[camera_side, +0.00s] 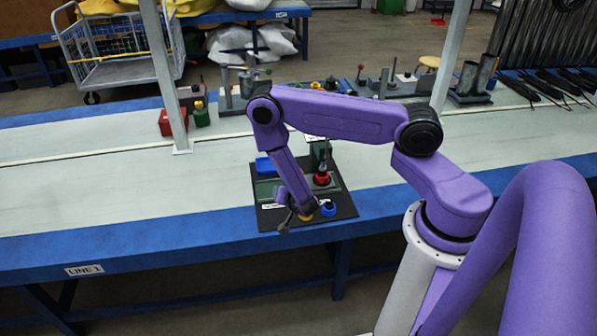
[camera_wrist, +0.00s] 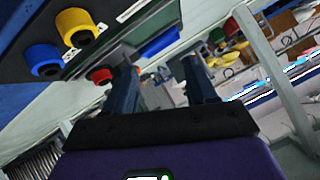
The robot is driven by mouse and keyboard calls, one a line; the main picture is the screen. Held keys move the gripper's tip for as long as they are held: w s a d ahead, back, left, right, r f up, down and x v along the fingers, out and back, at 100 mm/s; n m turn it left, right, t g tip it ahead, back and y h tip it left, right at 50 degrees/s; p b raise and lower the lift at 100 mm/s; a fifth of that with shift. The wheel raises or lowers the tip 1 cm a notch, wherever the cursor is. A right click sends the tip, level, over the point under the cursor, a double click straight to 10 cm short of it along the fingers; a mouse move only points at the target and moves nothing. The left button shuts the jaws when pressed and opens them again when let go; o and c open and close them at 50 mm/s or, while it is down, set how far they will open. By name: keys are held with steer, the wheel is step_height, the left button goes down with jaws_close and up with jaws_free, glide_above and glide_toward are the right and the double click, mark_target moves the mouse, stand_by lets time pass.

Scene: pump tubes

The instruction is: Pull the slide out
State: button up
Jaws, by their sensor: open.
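A dark mat (camera_side: 343,206) on the bench carries a small fixture. On it I see a blue block (camera_side: 264,166), a dark green part (camera_side: 267,190), a red knob (camera_side: 322,178) and a blue knob (camera_side: 328,208). I cannot tell for certain which part is the slide. My gripper (camera_side: 285,224) is open and empty, at the mat's front edge, left of the blue knob. In the wrist view my two fingers (camera_wrist: 163,78) are spread apart. The yellow knob (camera_wrist: 77,27), blue knob (camera_wrist: 43,58), red knob (camera_wrist: 100,75) and blue block (camera_wrist: 160,43) show beyond or beside them.
The pale bench top (camera_side: 90,190) is clear left of the mat. A grey post (camera_side: 165,75) stands at the back left. A red container (camera_side: 172,122) and a green bottle (camera_side: 200,114) are beside it. Metal fixtures (camera_side: 470,80) stand at the back right.

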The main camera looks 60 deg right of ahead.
mark_target(314, 176)
steer(key=s+d+h, duration=0.1)
steer(key=d, duration=0.1)
steer(key=s+d+m+h, duration=0.1)
steer(key=d, duration=0.1)
steer(key=s+d+f+h, duration=0.1)
steer(key=s+d, duration=0.1)
steer(key=shift+d+t, duration=0.35)
steer(key=shift+t, duration=0.05)
steer(key=x, duration=1.7)
steer(key=shift+w+d, duration=0.1)
jaws_close()
steer(key=shift+w+r, duration=0.1)
